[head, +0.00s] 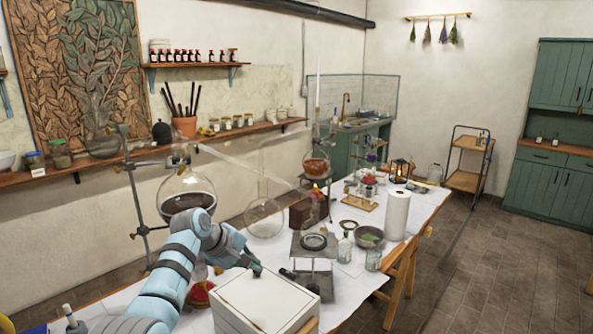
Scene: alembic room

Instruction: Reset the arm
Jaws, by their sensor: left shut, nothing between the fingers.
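My left arm (170,270), light blue with dark bands, rises from the lower left and bends over to the right. Its dark left gripper (256,269) is at the back left edge of a white box (265,303). The gripper is small in the picture; it is shut and empty. I cannot tell whether it touches the box. My right gripper is not in view.
A large round flask (187,187) on a stand is just behind my arm. The long table (350,285) holds glassware, a metal stand (313,245), a dark bowl (369,237) and a paper roll (397,215). The floor (490,260) at right is clear.

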